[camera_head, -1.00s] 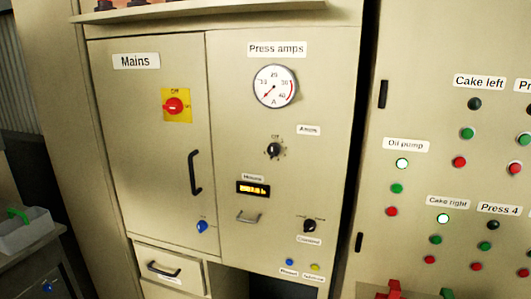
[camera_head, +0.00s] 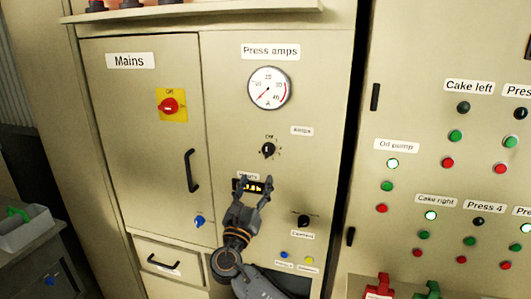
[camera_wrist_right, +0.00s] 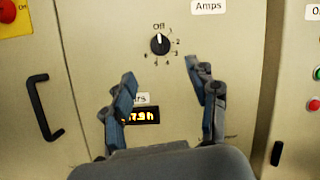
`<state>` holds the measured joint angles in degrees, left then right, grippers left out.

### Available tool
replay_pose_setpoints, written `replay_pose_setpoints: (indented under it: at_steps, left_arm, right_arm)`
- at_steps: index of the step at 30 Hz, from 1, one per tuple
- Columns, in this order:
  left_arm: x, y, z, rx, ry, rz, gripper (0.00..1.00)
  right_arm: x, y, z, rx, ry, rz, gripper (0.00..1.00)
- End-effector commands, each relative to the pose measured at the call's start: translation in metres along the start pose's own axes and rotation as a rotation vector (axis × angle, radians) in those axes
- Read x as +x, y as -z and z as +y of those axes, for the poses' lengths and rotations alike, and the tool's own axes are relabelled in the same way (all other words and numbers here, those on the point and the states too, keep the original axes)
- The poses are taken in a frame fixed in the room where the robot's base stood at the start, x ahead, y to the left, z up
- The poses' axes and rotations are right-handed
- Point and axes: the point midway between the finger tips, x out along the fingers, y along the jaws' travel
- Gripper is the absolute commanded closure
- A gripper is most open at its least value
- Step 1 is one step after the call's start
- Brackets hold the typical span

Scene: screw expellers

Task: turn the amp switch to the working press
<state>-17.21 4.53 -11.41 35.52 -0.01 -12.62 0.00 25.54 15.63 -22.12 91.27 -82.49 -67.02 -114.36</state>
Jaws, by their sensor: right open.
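The amp switch (camera_head: 268,150) is a black round knob on the cabinet panel, below the Press amps gauge (camera_head: 269,88). In the right wrist view the knob (camera_wrist_right: 159,44) has a white pointer at Off, with numbered positions around it. The gauge needle points to the low end, at lower left. My right gripper (camera_head: 251,194) is open and empty, in front of the hours display and below the knob. In the right wrist view its fingers (camera_wrist_right: 165,88) stand apart, with the knob above and between them, not touched. My left gripper is not in view.
The lit Cake right (camera_head: 431,215) and Oil pump (camera_head: 392,163) lamps are on the right cabinet. A black Control knob (camera_head: 304,221) sits right of my gripper. A red Mains switch (camera_head: 169,105) and a black door handle (camera_head: 191,170) are at left.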

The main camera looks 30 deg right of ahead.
Motion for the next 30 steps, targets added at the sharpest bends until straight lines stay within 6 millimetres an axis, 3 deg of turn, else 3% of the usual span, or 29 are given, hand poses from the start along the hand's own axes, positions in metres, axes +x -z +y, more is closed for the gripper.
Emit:
replay_pose_setpoints:
  at_steps: [1,6,15,28,30]
  left_arm:
    - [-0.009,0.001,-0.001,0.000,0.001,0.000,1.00]
    - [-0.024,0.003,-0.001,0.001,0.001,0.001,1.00]
    - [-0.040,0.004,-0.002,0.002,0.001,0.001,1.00]
    - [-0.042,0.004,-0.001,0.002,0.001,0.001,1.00]
    - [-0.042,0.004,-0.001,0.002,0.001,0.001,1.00]
  right_arm:
    - [0.015,-0.005,-0.002,-0.004,0.003,-0.002,0.42]
    - [0.052,-0.005,-0.001,-0.003,0.001,-0.001,0.42]
    - [0.098,-0.002,0.000,0.000,-0.002,0.001,0.42]
    - [0.107,0.001,0.001,0.002,-0.002,0.002,0.42]
    - [0.107,0.001,0.001,0.002,-0.002,0.002,0.54]
